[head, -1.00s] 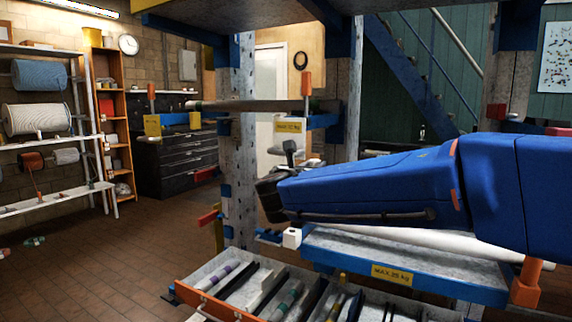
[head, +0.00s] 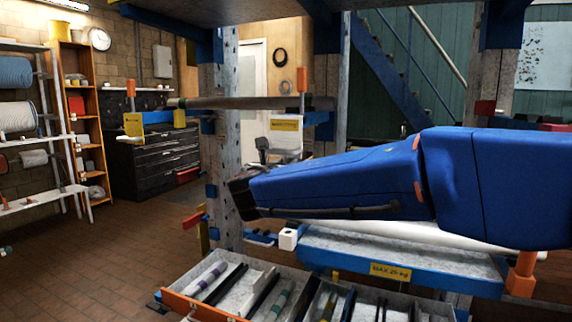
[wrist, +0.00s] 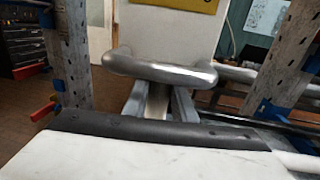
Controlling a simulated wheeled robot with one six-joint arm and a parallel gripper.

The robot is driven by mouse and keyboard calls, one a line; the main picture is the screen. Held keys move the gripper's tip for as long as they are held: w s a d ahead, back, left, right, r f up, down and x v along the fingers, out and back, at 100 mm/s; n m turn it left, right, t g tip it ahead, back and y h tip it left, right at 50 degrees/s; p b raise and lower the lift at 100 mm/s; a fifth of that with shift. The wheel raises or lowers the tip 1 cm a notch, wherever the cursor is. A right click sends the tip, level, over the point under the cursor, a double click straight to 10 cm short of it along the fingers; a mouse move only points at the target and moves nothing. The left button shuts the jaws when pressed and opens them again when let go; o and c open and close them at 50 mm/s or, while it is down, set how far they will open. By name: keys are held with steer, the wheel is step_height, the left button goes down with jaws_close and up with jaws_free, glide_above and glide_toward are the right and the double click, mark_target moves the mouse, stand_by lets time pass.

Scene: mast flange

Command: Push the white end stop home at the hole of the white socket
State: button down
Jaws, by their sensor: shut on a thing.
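The white socket (head: 287,242) is a small white block with a dark hole. It sits at the left end of the lower blue shelf in the head view, just below my blue arm. My gripper is hidden behind my forearm there. In the wrist view two grey fingers of my gripper (wrist: 157,98) point away from the camera, shut on a small pale piece, the white end stop (wrist: 157,104). Only a sliver of it shows. I cannot make out the socket in the wrist view, so the gap between stop and hole cannot be judged.
Perforated posts (head: 225,150) carry the rack. A long white tube (head: 400,233) lies on the lower shelf (head: 390,262) behind my arm. An open drawer (head: 205,305) with divided compartments is below. A grey tube (head: 245,103) lies higher up. The floor at left is clear.

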steer(key=shift+s, duration=0.15)
steer(key=shift+f, duration=2.85)
steer(key=shift+f, duration=2.9)
steer(key=c, duration=1.4)
jaws_free()
steer(key=v, duration=1.7)
steer(key=shift+s+a, duration=0.1)
steer(key=shift+s, duration=0.05)
